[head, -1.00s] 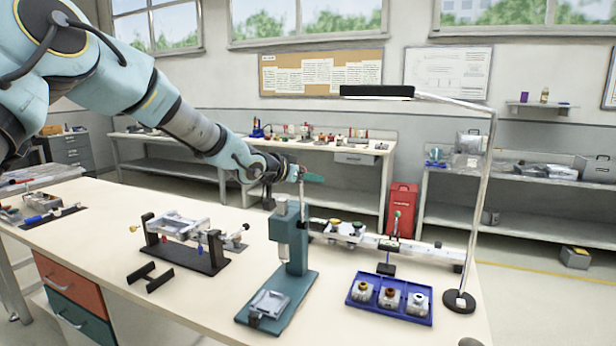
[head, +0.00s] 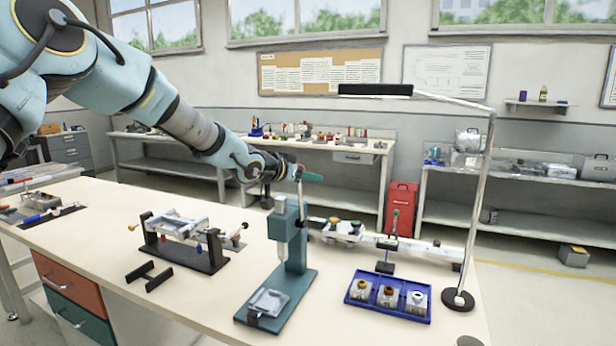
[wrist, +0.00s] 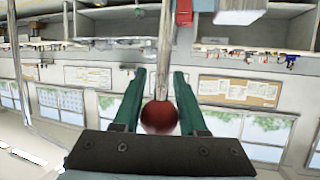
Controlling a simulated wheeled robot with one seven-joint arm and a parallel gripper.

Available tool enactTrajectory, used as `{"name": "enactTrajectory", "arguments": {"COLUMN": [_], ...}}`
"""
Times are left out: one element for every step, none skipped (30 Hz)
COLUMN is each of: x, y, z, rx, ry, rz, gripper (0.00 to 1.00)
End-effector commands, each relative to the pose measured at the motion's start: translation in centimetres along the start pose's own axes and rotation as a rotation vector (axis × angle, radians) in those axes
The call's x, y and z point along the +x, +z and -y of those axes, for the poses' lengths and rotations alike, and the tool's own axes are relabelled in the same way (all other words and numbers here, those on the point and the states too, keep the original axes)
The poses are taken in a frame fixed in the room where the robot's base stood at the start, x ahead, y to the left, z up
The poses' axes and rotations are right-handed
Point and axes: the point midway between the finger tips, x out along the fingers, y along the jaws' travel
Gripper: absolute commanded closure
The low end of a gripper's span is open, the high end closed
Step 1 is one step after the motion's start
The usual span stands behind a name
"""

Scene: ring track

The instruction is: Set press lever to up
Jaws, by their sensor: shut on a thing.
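The teal press (head: 291,243) stands upright on the workbench, with a flat base plate and a metal ram (head: 281,233) at its column. Its lever is a thin grey rod (head: 299,197) that rises from the top of the press to my gripper (head: 313,177). In the wrist view the lever's dark red ball knob (wrist: 159,118) sits between the two teal fingers of my gripper (wrist: 160,74), with the rod (wrist: 163,55) running away from it. The fingers are shut on the knob.
A blue tray (head: 353,301) with several small parts stands right of the press, near a lamp (head: 459,299). A fixture (head: 185,255) and a black bracket (head: 149,278) stand left. A rail (head: 415,246) lies behind. The front left benchtop is clear.

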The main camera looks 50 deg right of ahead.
Motion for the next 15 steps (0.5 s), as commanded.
{"name": "enactTrajectory", "arguments": {"x": [0.08, 0.08, 0.08, 0.08, 0.08, 0.09, 0.08, 0.07, 0.06, 0.06, 0.05, 0.05, 0.05, 0.04, 0.04], "y": [1.41, 1.42, 1.42, 1.40, 1.38, 1.28, 1.17, 1.07, 0.94, 0.87, 0.81, 0.74, 0.69, 0.65, 0.60], "z": [0.40, 0.40, 0.40, 0.40, 0.38, 0.34, 0.31, 0.28, 0.24, 0.23, 0.21, 0.19, 0.18, 0.17, 0.15], "rx": [-0.007, -0.007, -0.007, -0.007, -0.007, -0.006, -0.006, -0.005, -0.005, -0.004, -0.004, -0.004, -0.003, -0.003, -0.003], "ry": [-0.005, -0.005, -0.005, -0.005, -0.005, -0.004, -0.004, -0.004, -0.003, -0.003, -0.003, -0.003, -0.002, -0.002, -0.002], "rz": [0.024, 0.024, 0.024, 0.024, 0.023, 0.021, 0.019, 0.018, 0.016, 0.015, 0.014, 0.013, 0.012, 0.011, 0.011], "gripper": [1.00, 1.00, 1.00, 0.55, 0.52, 0.47, 0.44, 0.41, 0.36, 0.33, 0.29, 0.29, 0.29, 0.29, 0.29]}}
